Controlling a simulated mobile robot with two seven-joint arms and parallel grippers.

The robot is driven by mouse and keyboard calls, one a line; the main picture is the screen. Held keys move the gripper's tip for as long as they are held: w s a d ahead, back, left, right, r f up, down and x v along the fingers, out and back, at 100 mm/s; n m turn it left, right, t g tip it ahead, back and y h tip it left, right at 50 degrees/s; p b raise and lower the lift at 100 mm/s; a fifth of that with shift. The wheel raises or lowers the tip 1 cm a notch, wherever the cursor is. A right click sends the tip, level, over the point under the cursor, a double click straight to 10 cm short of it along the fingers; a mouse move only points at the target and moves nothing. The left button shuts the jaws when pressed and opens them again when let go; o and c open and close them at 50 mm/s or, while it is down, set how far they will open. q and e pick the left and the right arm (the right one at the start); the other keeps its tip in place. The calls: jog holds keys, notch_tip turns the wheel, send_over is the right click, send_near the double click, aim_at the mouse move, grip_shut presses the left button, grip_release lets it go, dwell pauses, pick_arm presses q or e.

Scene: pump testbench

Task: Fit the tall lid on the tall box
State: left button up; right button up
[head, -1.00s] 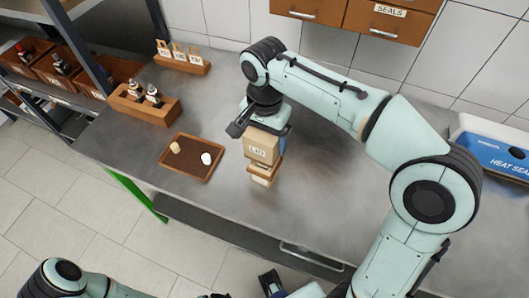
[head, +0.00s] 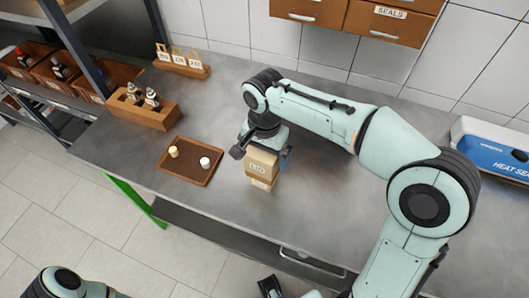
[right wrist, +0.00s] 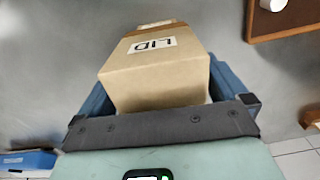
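The tall lid (head: 263,163) is a light brown cardboard piece with a white "LID" label. My right gripper (head: 262,151) is shut on it, and it stays upright. In the right wrist view the lid (right wrist: 155,80) sits between the blue fingers of my right gripper (right wrist: 160,95). The tall box (head: 261,184) stands on the bench directly under the lid. Only a short lower part of it shows below the lid's lower edge. Whether the lid is fully seated is hard to tell. A dark part that seems to be my left gripper (head: 270,287) shows at the bottom edge, mostly cut off.
A brown tray (head: 182,181) with a cream piece (head: 173,151) and a white piece (head: 205,162) lies left of the box. A wooden holder (head: 143,114) with bottles and a tag rack (head: 183,66) stand farther back. A blue-white heat sealer box (head: 492,150) is at right. Bench around the box is clear.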

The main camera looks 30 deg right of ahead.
notch_tip(320, 180, up, 12)
jog(key=p, duration=0.3)
jog(key=shift+r, duration=0.25)
pick_arm(q)
jog(key=r, duration=0.1)
jog(key=w+r, duration=0.1)
jog(key=r, duration=0.1)
jog(key=shift+w+r, duration=0.1)
pick_arm(e)
jog(key=shift+f, duration=0.1)
